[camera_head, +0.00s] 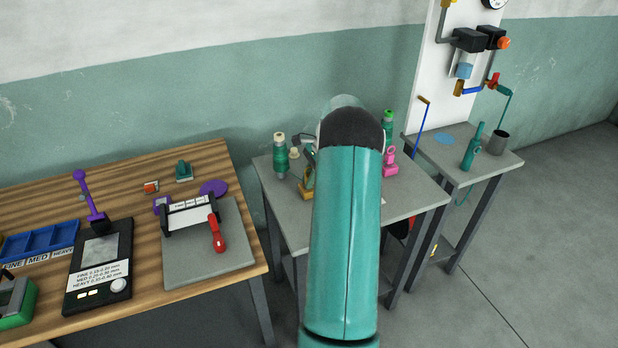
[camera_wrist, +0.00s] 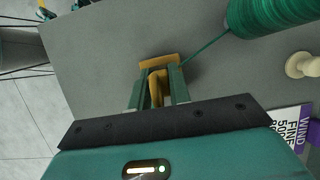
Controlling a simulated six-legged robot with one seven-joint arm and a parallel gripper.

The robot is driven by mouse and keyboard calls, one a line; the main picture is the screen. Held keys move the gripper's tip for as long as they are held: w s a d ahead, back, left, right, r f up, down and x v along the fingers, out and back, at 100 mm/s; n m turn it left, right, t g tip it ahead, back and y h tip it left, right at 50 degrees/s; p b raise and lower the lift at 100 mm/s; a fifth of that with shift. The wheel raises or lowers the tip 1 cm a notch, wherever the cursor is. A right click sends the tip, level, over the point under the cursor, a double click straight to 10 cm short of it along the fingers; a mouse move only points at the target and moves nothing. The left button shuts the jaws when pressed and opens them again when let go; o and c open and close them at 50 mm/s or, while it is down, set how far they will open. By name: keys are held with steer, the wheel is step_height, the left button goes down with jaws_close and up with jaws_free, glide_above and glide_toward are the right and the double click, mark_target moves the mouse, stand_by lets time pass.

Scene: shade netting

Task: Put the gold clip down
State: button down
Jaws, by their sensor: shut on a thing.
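The gold clip (camera_wrist: 158,62) is between the two fingers of my gripper (camera_wrist: 160,80) in the wrist view, and my gripper is shut on it. Its wide end shows beyond the fingertips, over the grey table top (camera_wrist: 95,50). I cannot tell whether it touches the table. A gold piece, likely the same clip (camera_head: 307,189), shows just left of my arm in the head view. My arm hides most of my gripper there.
A green thread runs from the green spool (camera_wrist: 275,12) toward the clip. A cream peg (camera_wrist: 301,65) and a printed card (camera_wrist: 290,122) lie at right. A pink clip (camera_head: 390,161) stands right of my arm. Bare grey table lies left of my gripper in the wrist view.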

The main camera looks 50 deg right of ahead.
steer(key=c, duration=1.3)
jaws_free()
steer(key=v, duration=1.2)
steer(key=w+a+r+n+h, duration=0.1)
steer(key=w+a+r+n, duration=0.2)
steer(key=a, duration=0.5)
steer(key=w+a+r+n, duration=0.1)
steer(key=a+r+n, duration=0.1)
steer(key=a+r, duration=0.4)
steer(key=w+a+r+n+h, duration=0.1)
steer(key=w+a+r+n, duration=0.15)
steer(key=a, duration=0.65)
steer(key=s+a+r+n+t+h, duration=0.15)
steer(key=s+a+n, duration=0.35)
steer(key=a, duration=0.6)
steer(key=s+a+r+n+h, duration=0.15)
steer(key=s+a+n, duration=0.4)
steer(key=a, duration=0.55)
steer(key=s+a+f+n+t+y, duration=0.1)
steer(key=s+a+f+n+t, duration=0.1)
steer(key=s+a+n, duration=0.4)
steer(key=shift+s+a+f, duration=0.7)
steer(key=shift+s+a, duration=0.1)
steer(key=shift+s, duration=0.1)
